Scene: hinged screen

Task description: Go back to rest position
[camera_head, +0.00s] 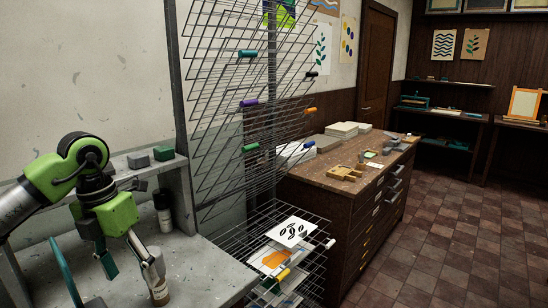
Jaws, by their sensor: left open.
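My left gripper (130,268) hangs from the green and black arm at the lower left, fingers pointing down and spread, with nothing seen between them. It is over the grey bench, left of the drying rack and apart from it. The right finger overlaps a small brown and white bottle (159,292) in the picture; I cannot tell if they touch. The rack's upper wire shelves (225,110) are tilted up, with coloured clips on their edges. Its lower shelves (318,252) lie flat and hold prints, the top one white with a black leaf pattern (290,232). My right gripper is out of view.
The grey bench (205,268) has a ledge with a grey block (138,160) and a green block (164,153); a dark bottle (163,208) stands below. A wooden drawer cabinet (330,203) stands behind the rack. The tiled floor (440,240) at right is clear.

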